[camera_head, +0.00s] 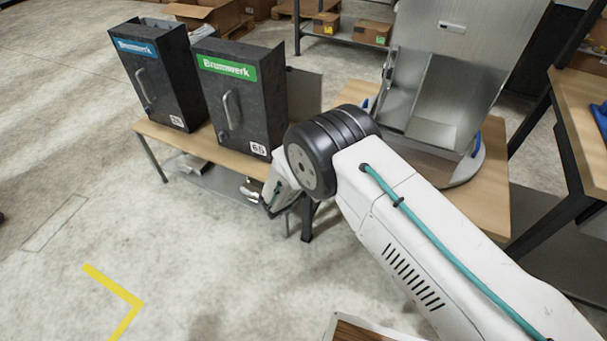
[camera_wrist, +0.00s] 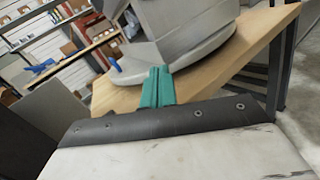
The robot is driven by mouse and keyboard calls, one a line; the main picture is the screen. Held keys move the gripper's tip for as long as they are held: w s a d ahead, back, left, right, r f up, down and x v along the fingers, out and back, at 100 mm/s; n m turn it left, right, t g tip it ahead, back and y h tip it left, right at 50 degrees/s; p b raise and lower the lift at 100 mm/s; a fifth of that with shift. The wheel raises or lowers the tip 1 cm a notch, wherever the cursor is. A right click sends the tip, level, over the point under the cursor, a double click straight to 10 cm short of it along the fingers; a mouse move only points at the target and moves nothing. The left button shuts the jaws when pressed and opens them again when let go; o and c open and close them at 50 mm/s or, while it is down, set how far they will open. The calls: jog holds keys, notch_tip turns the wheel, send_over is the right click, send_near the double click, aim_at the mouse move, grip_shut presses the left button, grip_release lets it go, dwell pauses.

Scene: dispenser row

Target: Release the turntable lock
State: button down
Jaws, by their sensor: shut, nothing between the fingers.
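A grey metal dispenser (camera_head: 440,75) stands on a round grey turntable (camera_head: 462,178) on the wooden bench. A blue lever (camera_head: 479,142) sits at the turntable's right edge. A smaller blue piece (camera_head: 366,104) shows at its left. In the wrist view the turntable's curved rim (camera_wrist: 195,62) is ahead, with a blue tab (camera_wrist: 115,65) at its left; I cannot tell which one it is. My gripper's teal fingers (camera_wrist: 157,88) are shut and empty, pointing toward the rim. In the head view my arm hides the fingertips and part of the bench.
Two dark dispensers, one with a blue label (camera_head: 150,75) and one with a green label (camera_head: 240,95), stand at the bench's left. A second wooden table (camera_head: 585,95) is at the right. Shelves with boxes (camera_head: 345,30) stand behind.

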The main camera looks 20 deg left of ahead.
jog(key=s+a+f+n+t+y, duration=0.3)
jog(key=s+a+f+n+y, duration=0.1)
jog(key=f, duration=0.3)
jog(key=s+a+f+n+t+y, duration=0.4)
jog(key=a+f+n+y, duration=0.1)
jog(key=a+f, duration=0.2)
jog(key=shift+s+y, duration=0.3)
jog(key=shift+y, duration=0.1)
jog(key=shift+w+d, duration=0.1)
jog(key=w+r, duration=0.7)
jog(key=w, duration=0.1)
jog(key=shift+w+d+r, duration=0.25)
jog(key=shift+w+d, duration=0.1)
jog(key=shift+w, duration=0.05)
jog(key=shift+s+a, duration=0.1)
